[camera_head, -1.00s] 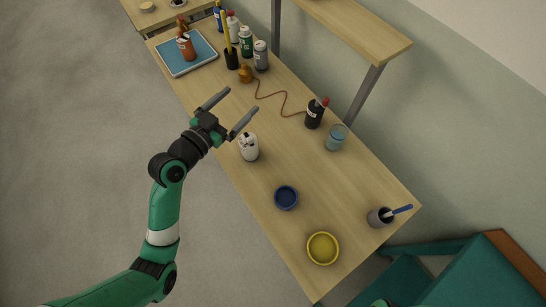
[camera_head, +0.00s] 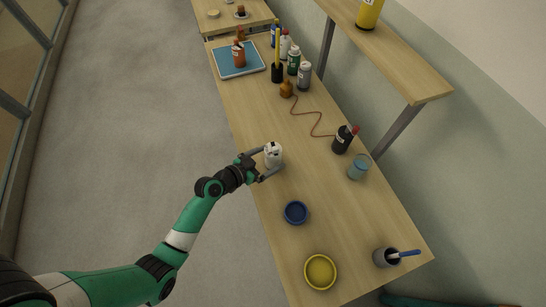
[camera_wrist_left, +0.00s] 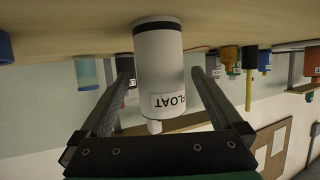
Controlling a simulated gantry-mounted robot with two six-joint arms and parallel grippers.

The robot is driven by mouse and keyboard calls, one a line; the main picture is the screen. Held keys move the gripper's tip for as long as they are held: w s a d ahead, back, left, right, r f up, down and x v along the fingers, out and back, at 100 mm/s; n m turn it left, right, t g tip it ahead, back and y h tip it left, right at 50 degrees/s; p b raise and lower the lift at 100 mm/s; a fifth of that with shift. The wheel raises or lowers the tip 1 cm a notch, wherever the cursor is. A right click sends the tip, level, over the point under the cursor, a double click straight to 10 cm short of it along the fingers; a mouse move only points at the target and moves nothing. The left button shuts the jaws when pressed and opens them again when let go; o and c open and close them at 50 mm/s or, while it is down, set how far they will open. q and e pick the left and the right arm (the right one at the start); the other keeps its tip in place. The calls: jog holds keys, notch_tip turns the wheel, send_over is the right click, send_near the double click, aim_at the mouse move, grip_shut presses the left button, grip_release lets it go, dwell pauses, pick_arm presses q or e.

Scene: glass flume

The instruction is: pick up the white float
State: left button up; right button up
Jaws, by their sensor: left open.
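The white float (camera_head: 273,155) is a white cylinder standing upright on the wooden table (camera_head: 330,200). In the left wrist view the float (camera_wrist_left: 160,58) bears a label reading "FLOAT" and has a dark band at its base; that view is upside down. My left gripper (camera_head: 262,164) is at the table's left edge with its fingers on either side of the float. In the left wrist view the gripper (camera_wrist_left: 160,95) is open, with visible gaps between the fingers and the float. My right gripper is not in view.
A blue bowl (camera_head: 296,212) and a yellow bowl (camera_head: 320,271) stand nearer on the table. Several bottles and a blue tray (camera_head: 228,69) are at the back.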

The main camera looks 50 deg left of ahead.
aim_at(272, 150)
pick_arm(q)
jog(key=b+x, duration=0.1)
jog(key=x, duration=0.4)
jog(key=shift+r, duration=0.1)
jog(key=c, duration=1.5)
jog(key=shift+r, duration=0.1)
jog(key=r+p, duration=0.1)
jog(key=r, duration=0.2)
jog(key=r+p, duration=0.1)
jog(key=shift+s+r+p, duration=0.3)
jog(key=shift+s+r, duration=0.05)
jog(key=shift+s, duration=0.05)
jog(key=s+r+p, duration=0.1)
jog(key=s+r, duration=0.1)
jog(key=s+d+r+p, duration=0.1)
jog(key=s+r, duration=0.1)
jog(key=shift+r+p, duration=0.35)
jog(key=s+r, duration=0.1)
jog(key=s, duration=0.2)
jog(key=s+d+r, duration=0.1)
jog(key=s, duration=0.2)
jog(key=s+d+r+p, duration=0.1)
jog(key=s, duration=0.1)
jog(key=shift+s+d+r, duration=0.1)
jog(key=shift+s+r, duration=0.1)
jog(key=shift+s, duration=0.2)
